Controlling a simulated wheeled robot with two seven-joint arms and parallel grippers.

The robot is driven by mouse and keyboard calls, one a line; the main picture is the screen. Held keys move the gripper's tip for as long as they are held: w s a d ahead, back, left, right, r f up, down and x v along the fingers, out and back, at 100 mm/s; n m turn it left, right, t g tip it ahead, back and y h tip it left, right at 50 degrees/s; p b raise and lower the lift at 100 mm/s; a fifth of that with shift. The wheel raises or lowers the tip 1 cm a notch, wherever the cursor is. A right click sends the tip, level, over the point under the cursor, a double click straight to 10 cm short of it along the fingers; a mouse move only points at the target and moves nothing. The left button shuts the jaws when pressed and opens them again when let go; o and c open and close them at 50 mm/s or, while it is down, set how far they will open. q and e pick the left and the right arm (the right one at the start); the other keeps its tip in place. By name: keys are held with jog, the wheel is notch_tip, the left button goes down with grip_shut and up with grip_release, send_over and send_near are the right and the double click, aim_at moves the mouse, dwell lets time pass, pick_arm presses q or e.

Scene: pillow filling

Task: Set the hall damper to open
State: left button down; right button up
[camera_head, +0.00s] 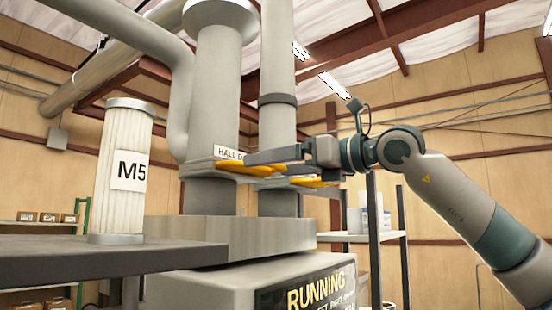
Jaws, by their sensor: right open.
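A white label reading "HALL D", its rest hidden, (229,153) sits on the wide front grey duct (216,100), above a flat grey collar (196,169). A yellow handle-like piece (240,168) extends right from this collar. My right gripper (256,159) reaches in from the right, its dark fingers pointing left. It is open, overlapping the label's right end and the top of the yellow piece. I cannot tell whether it touches the piece, or the damper's setting. My left gripper is not in view.
A second grey duct (278,60) stands behind, with another yellow piece (318,183) near it. A box with a "RUNNING" display (312,296) is below. A shelf (374,237) stands behind.

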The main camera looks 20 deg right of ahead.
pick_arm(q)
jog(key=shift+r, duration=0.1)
pick_arm(e)
jog(key=shift+w+a, duration=0.2)
jog(key=shift+w, duration=0.05)
jog(key=shift+c, duration=0.3)
